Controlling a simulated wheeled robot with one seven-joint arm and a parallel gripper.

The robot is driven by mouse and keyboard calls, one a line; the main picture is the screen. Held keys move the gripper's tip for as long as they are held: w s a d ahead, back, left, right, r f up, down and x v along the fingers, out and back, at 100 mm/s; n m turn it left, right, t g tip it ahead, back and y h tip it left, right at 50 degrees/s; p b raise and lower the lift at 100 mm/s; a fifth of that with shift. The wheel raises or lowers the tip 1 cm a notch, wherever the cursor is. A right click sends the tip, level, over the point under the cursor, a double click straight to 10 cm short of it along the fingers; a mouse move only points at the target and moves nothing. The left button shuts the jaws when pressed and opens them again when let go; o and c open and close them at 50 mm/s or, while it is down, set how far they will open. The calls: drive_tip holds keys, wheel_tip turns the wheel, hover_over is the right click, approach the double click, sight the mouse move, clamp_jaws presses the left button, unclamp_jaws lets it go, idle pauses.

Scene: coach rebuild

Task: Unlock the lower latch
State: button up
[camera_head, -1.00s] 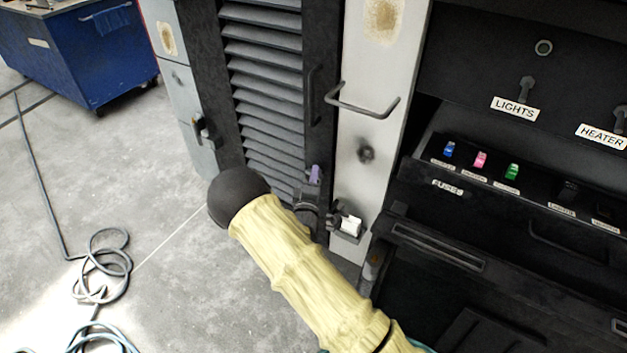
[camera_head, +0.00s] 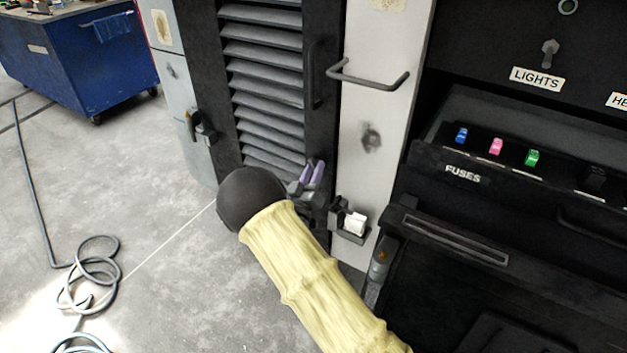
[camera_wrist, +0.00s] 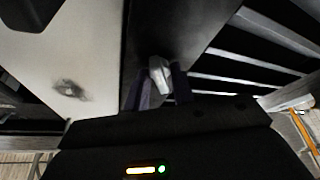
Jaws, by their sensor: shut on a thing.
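The louvred black door (camera_head: 262,85) stands upright in the head view, with a vertical bar handle (camera_head: 315,75) near its right edge. My gripper (camera_head: 311,174) is at the lower right of this door, its two purple-tipped fingers pointing up. In the wrist view my gripper (camera_wrist: 160,90) is shut on a grey latch lever (camera_wrist: 157,70), which stands out between the fingers in front of the dark door frame. I take this to be the lower latch. Its base is hidden by my gripper in both views, so whether it is locked cannot be told.
A pale post (camera_head: 374,130) with a bar handle (camera_head: 367,80) stands right of the door. A small black holder with a white item (camera_head: 353,222) is close to my gripper. A fuse shelf (camera_head: 490,160) juts out at right. Floor (camera_head: 150,220) at left is open, with a hose (camera_head: 90,270).

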drive_tip(key=shift+w+a+f+m+g+h+b, duration=0.1)
drive_tip(key=shift+m+g+h+b, duration=0.15)
drive_tip(key=shift+m+h+b, duration=0.85)
drive_tip(key=shift+s+d+f+m+g+h+b, duration=0.2)
drive_tip(key=shift+m+b, duration=0.45)
drive_tip(key=shift+m, duration=1.1)
drive_tip(key=shift+w+a+r+m+g+h+b, duration=0.1)
drive_tip(key=shift+w+a+m+g+h+b, duration=0.15)
drive_tip(key=shift+m+h+b, duration=0.9)
drive_tip(key=shift+m+y, duration=0.25)
drive_tip(key=shift+m, duration=0.25)
drive_tip(key=shift+p, duration=0.3)
drive_tip(key=o, duration=1)
drive_tip(key=shift+r, duration=0.1)
drive_tip(key=shift+c, duration=0.2)
drive_tip(key=p+v, duration=0.1)
drive_tip(key=v, duration=1.6)
drive_tip(key=shift+s+p, duration=0.25)
drive_tip(key=shift+p, duration=0.15)
drive_tip(key=shift+a, duration=0.15)
